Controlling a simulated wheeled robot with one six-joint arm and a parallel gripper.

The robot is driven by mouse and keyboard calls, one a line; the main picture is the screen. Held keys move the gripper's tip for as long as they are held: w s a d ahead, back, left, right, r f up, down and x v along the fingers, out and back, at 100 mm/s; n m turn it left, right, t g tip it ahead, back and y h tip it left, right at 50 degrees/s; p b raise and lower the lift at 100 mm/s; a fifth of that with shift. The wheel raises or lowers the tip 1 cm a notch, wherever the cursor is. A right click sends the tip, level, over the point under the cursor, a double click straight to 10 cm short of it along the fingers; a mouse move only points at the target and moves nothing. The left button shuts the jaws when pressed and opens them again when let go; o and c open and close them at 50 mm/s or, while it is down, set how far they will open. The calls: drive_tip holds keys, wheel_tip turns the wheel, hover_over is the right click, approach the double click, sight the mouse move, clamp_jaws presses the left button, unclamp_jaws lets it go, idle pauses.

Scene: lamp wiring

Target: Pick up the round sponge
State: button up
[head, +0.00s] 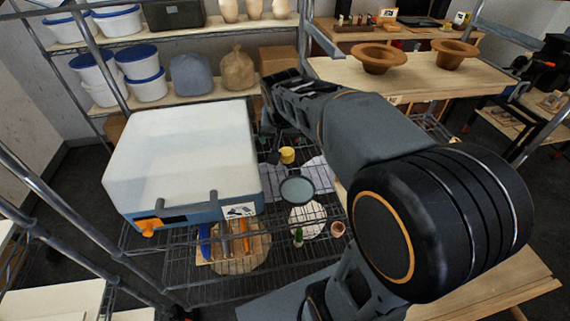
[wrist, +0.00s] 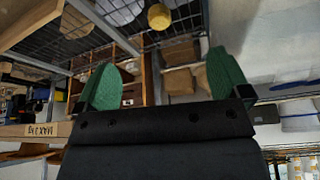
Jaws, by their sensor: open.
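A small yellow round piece, which looks like the round sponge (head: 287,155), sits on the wire shelf (head: 175,262) to the right of the large white box. It also shows at the top of the wrist view (wrist: 159,16), beyond my fingertips and apart from them. My gripper (wrist: 164,78) is open and empty, with its two green fingers spread wide. In the head view my arm reaches across from the right, and its end is above and behind the sponge; the fingers are mostly hidden there.
The large white box with a blue base (head: 185,150) fills the shelf's left side. A dark round dish (head: 297,189) lies in front of the sponge. Several tools lie on a round board (head: 240,256) at the front. A wooden table (head: 430,82) with two brown bowls stands behind right.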

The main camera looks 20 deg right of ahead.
sight(286, 151)
drive_tip(key=w+d+f+m+b, duration=0.1)
drive_tip(key=w+d+f, duration=0.1)
drive_tip(key=w+f, duration=0.2)
drive_tip(key=w+d+f+m+b, duration=0.1)
drive_tip(key=w+d+f, duration=0.1)
drive_tip(key=w+f, duration=0.3)
drive_tip(key=w+d+f+m+h+b, duration=0.1)
drive_tip(key=w+f, duration=0.3)
drive_tip(key=f, duration=0.4)
drive_tip(key=shift+w+d+f+g+b, duration=0.15)
drive_tip(key=shift+w+d+g+b, duration=0.15)
drive_tip(key=shift+d+g+b, duration=0.25)
drive_tip(key=shift+d+p+x, duration=0.1)
drive_tip(key=shift+p+x, duration=0.25)
drive_tip(key=shift+x, duration=1.15)
drive_tip(key=shift+d+p+x, duration=0.15)
drive_tip(key=shift+p+x, duration=0.15)
drive_tip(key=shift+x, duration=1.25)
drive_tip(key=shift+w, duration=0.15)
drive_tip(key=c, duration=1)
drive_tip(key=shift+r, duration=0.2)
